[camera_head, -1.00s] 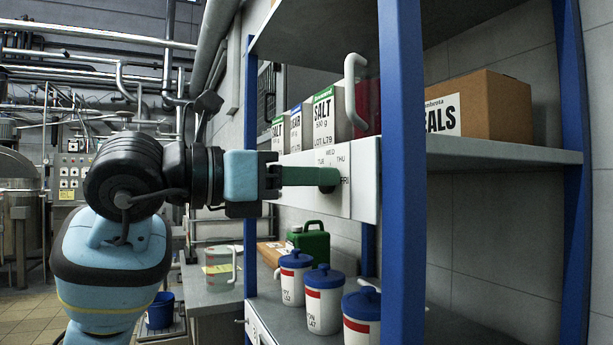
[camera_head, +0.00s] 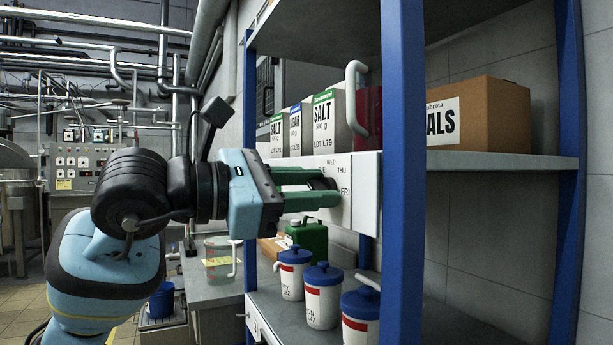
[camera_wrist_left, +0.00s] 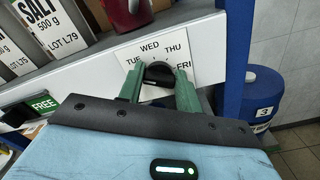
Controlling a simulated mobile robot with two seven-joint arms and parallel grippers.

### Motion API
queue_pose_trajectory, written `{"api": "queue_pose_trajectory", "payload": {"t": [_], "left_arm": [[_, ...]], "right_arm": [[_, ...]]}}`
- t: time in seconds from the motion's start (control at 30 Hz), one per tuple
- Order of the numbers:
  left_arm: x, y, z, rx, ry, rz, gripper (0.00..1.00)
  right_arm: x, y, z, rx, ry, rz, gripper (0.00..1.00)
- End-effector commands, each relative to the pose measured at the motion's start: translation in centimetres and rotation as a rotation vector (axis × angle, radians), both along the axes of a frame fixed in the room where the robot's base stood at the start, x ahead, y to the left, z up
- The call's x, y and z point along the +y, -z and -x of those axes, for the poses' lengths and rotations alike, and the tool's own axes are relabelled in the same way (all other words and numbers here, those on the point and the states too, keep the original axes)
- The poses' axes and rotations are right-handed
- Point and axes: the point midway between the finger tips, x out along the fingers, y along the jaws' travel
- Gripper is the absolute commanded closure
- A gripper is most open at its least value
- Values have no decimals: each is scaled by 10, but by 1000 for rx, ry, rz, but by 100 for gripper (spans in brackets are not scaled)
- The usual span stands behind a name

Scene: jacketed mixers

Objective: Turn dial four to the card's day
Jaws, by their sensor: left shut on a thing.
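A black dial knob (camera_head: 322,184) sits on a white plate (camera_head: 346,168) on the shelf's front edge; WED, THU and FRI show on the plate. In the left wrist view, the knob (camera_wrist_left: 157,74) stands below the WED mark, with TUE to its left and THU and FRI to its right. Where its pointer aims is hard to tell. My left gripper (camera_head: 326,190) is shut on the knob, with a green finger on either side. No card naming a day is readable, and no dial number shows. My right gripper is out of view.
Salt boxes (camera_head: 325,122) and a red container (camera_head: 369,112) stand above the dial. A blue post (camera_head: 402,180) rises close to its right. Blue-lidded tubs (camera_head: 322,295) and a green jug (camera_head: 308,238) stand below. A FREE sign (camera_wrist_left: 43,104) shows left of the gripper.

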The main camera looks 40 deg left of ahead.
Motion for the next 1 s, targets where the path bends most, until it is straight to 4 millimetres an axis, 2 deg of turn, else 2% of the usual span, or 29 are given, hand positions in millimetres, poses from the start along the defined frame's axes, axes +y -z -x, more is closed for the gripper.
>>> {"api": "queue_pose_trajectory", "payload": {"t": [0.4,0.97,1.0], "left_arm": [[-1,1,0,-82,0,-198,88],[-1,1,0,-96,0,-231,88],[-1,1,0,-96,0,-231,64]], "right_arm": [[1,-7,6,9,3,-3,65],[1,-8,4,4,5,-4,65],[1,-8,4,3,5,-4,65]]}}
